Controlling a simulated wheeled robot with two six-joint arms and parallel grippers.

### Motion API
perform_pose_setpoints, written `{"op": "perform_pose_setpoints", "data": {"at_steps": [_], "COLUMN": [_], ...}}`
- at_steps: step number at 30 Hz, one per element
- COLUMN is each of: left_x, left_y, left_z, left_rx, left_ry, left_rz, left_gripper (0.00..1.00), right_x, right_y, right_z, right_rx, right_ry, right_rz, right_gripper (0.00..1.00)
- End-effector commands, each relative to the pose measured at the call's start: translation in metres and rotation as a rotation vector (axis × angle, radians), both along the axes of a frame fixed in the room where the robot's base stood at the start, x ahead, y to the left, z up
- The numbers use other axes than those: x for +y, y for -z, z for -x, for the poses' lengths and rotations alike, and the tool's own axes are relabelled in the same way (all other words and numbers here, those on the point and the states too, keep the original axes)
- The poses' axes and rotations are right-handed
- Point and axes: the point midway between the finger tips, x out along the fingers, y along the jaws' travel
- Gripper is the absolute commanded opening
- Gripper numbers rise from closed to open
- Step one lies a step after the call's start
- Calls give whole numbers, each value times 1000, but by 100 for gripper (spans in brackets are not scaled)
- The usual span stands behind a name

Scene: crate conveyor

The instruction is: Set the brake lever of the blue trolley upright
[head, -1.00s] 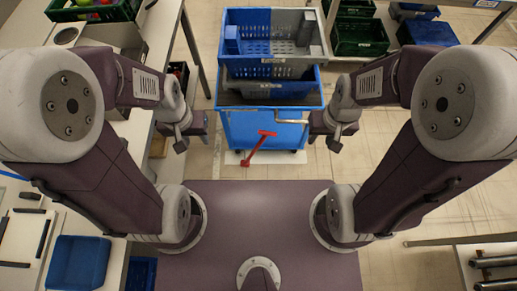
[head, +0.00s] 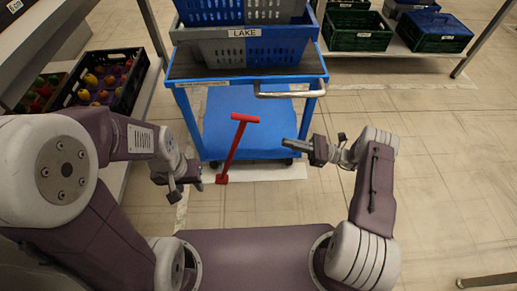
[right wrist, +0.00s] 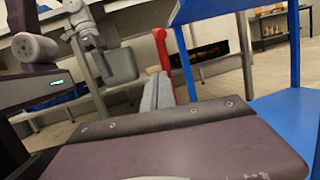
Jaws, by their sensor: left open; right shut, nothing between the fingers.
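The blue trolley (head: 250,126) stands ahead of me in the head view. Its red brake lever (head: 235,146) is in front of it, with a crossbar on top, and leans to the right in the picture. My right gripper (head: 288,143) is shut and empty, pointing left toward the lever from its right, with a gap between in the head view. In the right wrist view the fingers (right wrist: 158,92) show in front of part of the red lever (right wrist: 162,52); touching cannot be told there. My left gripper (head: 184,192) is open and empty, left of the lever's foot.
Blue and grey crates, one labelled LAKE (head: 244,48), are stacked on the trolley. A metal handle (head: 290,94) sticks out at its front right. A black fruit crate (head: 103,83) is on the left shelf. Green crates (head: 357,30) stand at the back right.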

Motion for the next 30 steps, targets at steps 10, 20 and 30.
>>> {"op": "perform_pose_setpoints", "data": {"at_steps": [10,20,30], "left_x": [0,0,0], "left_y": [10,28,51], "left_z": [0,0,0], "left_rx": [-1,-1,-1], "left_ry": [0,0,0], "left_rz": [0,0,0], "left_gripper": [41,41,41], "right_x": [2,67,118], "right_y": [6,-11,-27], "right_z": [-5,-17,-28], "right_rx": [-2,-3,-2], "right_ry": [31,28,31], "right_rz": [-54,-51,-51], "right_gripper": [0,0,0]}}
